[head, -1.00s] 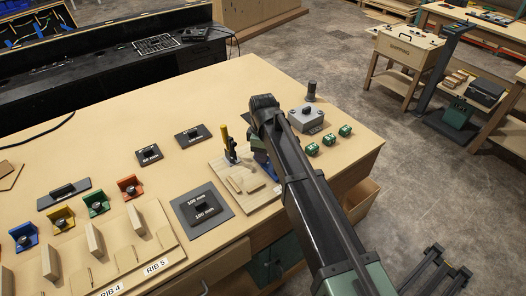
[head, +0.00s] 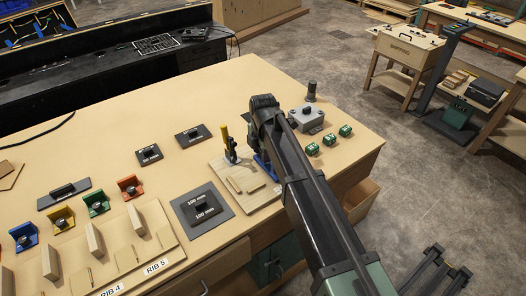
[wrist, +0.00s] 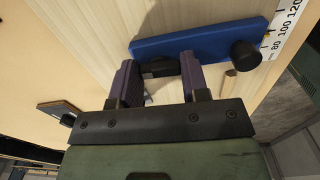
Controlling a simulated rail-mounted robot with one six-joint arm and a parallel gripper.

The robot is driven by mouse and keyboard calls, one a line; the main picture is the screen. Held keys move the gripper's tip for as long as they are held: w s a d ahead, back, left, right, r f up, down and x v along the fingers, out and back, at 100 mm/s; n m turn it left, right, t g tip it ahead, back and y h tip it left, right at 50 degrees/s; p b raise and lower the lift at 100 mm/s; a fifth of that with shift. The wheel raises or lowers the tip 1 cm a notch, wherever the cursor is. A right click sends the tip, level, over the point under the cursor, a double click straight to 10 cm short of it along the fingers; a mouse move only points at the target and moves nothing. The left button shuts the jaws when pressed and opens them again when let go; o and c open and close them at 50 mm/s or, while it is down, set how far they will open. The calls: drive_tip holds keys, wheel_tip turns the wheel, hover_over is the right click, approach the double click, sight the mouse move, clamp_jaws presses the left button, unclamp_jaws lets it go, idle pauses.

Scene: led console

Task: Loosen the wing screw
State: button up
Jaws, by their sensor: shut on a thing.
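A blue bar (wrist: 200,40) lies across the light wooden board in the wrist view, with a round black knob (wrist: 245,54) at its right end. A dark wing screw (wrist: 160,68) sits at the bar's near edge, between my fingers. My gripper (wrist: 161,64) is shut on it, one finger on each side; the fingers partly hide its ends. In the head view the blue bar (head: 266,168) shows on the wooden board (head: 238,190), and my arm hides the gripper and the screw.
A white scale (wrist: 284,30) with numbers runs beside the bar's right end. A yellow-handled clamp (head: 228,143) stands on the board's left side. A grey box with a knob (head: 306,117) and green blocks (head: 328,139) stand to the right. A dark 100 mm plate (head: 202,210) lies left of the board.

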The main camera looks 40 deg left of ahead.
drive_tip(key=shift+n, duration=0.4)
drive_tip(key=o, duration=0.9)
drive_tip(key=shift+o, duration=0.2)
wheel_tip(320, 180, up, 11)
drive_tip(key=p, duration=1.1)
drive_tip(key=shift+f, duration=0.15)
